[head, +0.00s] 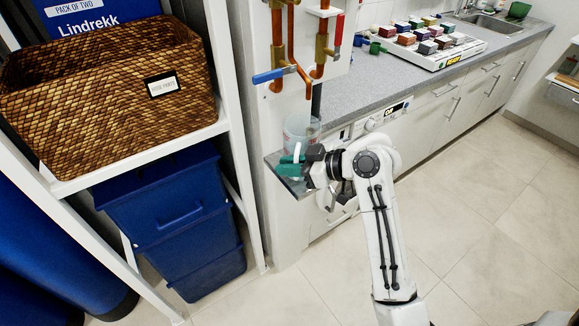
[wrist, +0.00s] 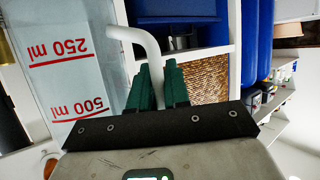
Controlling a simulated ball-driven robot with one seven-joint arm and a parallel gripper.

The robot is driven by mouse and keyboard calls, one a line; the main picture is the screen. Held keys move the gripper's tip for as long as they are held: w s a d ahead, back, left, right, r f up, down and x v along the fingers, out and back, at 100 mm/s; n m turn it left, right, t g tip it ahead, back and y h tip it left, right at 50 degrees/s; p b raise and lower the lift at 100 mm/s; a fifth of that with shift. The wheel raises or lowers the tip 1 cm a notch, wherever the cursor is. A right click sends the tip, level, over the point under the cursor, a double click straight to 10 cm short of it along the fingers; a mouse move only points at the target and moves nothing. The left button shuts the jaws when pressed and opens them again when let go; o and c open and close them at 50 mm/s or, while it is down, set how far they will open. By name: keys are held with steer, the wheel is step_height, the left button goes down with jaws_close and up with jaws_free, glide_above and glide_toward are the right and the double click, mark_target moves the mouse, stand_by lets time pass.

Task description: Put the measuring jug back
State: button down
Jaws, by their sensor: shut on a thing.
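The measuring jug (head: 301,128) is clear with a white handle. In the wrist view the jug (wrist: 75,75) fills the left side, with red 250 ml and 500 ml marks upside down. My gripper (head: 292,162) has green fingers and is shut on the jug's handle; the fingers (wrist: 160,90) also show around the handle in the wrist view. The jug's base is partly hidden behind my gripper, so I cannot tell whether it touches the counter.
Copper pipes with a blue lever (head: 273,75) and a red lever (head: 338,30) hang just above the jug. A wicker basket (head: 100,85) and blue bins (head: 175,225) are on the left. A tray of coloured blocks (head: 440,60) lies farther along the counter (head: 372,88).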

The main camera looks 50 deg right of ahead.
steer(key=shift+f, duration=0.5)
